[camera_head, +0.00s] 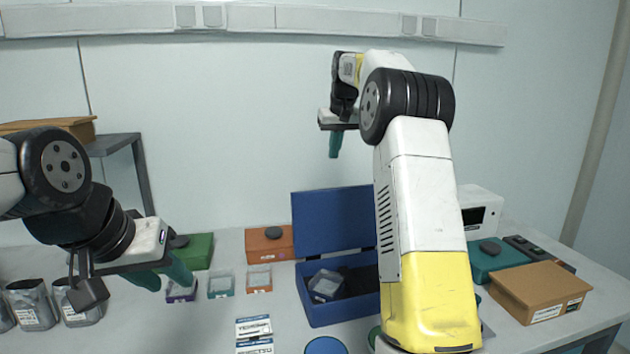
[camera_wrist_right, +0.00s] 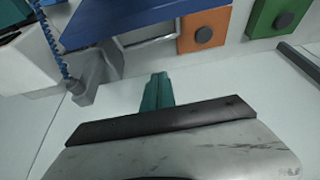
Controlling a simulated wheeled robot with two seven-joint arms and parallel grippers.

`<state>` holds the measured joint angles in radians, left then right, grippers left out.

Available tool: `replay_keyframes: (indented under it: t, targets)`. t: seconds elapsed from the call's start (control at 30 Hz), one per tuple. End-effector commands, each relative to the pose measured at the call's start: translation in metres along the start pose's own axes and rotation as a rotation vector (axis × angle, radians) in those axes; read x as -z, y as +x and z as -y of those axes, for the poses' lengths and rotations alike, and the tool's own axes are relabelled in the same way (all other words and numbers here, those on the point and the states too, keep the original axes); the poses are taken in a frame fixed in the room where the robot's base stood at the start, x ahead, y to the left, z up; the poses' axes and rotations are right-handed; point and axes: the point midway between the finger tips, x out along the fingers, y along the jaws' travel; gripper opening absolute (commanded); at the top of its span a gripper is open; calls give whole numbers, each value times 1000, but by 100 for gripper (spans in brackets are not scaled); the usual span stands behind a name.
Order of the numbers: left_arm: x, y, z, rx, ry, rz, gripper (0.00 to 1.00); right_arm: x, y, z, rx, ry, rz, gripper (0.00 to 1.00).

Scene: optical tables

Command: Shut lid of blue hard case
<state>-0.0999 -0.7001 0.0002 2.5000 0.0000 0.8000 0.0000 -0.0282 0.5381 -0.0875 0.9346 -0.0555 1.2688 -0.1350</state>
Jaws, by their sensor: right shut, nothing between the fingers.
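The blue hard case (camera_head: 333,312) stands on the table with its lid (camera_head: 330,222) raised upright at the back. A clear-topped item (camera_head: 325,285) and dark contents lie inside. My right arm covers the case's right side. My right gripper (camera_head: 335,145) is shut and empty, above and behind the lid. In the right wrist view, its teal fingers (camera_wrist_right: 156,92) are together, and the blue lid (camera_wrist_right: 130,20) shows at the top, apart from them. My left gripper (camera_head: 165,277) is over the left of the table, away from the case, with teal fingers apart and nothing visible between them.
An orange box (camera_head: 269,243) and a green box (camera_head: 195,251) stand left of the case. Small trays (camera_head: 221,286), pouches (camera_head: 32,304) and label cards (camera_head: 254,328) lie around the left. A cardboard box (camera_head: 538,291) and a teal box (camera_head: 497,259) stand right.

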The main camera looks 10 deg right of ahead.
Motion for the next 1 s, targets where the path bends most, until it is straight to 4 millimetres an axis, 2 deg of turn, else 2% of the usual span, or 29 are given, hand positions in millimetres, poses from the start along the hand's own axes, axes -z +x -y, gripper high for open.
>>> replay_keyframes:
  t: [0.1,0.27,0.37,0.7,0.8,1.0]
  targets:
    - [0,0,0,0,0,0,36,7,10,-2,-6,-3,4,0]
    - [0,0,0,0,0,0,36,7,22,-2,-7,-3,7,0]
    - [0,0,0,0,0,0,36,7,39,-2,-6,-3,9,0]
    - [0,0,0,0,0,0,36,6,113,-2,-6,-3,7,0]
    - [0,0,0,0,0,1,36,-5,104,-3,-6,-3,3,0]
    - [0,0,0,0,0,0,36,-24,98,-3,-6,-3,4,0]
